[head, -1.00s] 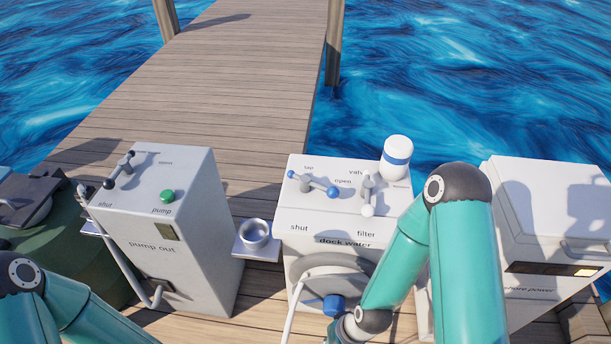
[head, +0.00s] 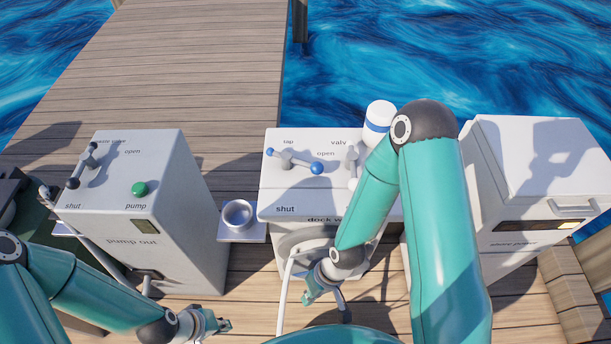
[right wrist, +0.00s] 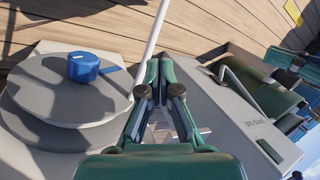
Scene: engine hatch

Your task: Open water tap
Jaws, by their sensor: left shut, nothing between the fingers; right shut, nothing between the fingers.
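The water tap (head: 294,163) is a lever with blue ball ends, on top of the white dock water cabinet (head: 268,206). It lies slantwise, its right end lower, with "open" printed above that end and "shut" at the front left. My right gripper (head: 308,298) is shut and empty, in front of the cabinet and well below the tap. In the right wrist view its fingers (right wrist: 158,72) are together near the white hose. My left gripper (head: 226,325) is shut and empty, low over the deck between the two cabinets.
A filter valve lever (head: 352,165) and a blue-banded white canister (head: 378,122) are right of the tap, close to my right arm. A grey reel with a blue knob (right wrist: 84,67) is on the cabinet front. The pump out cabinet (head: 180,250) stands left, the shore power box (head: 545,160) right.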

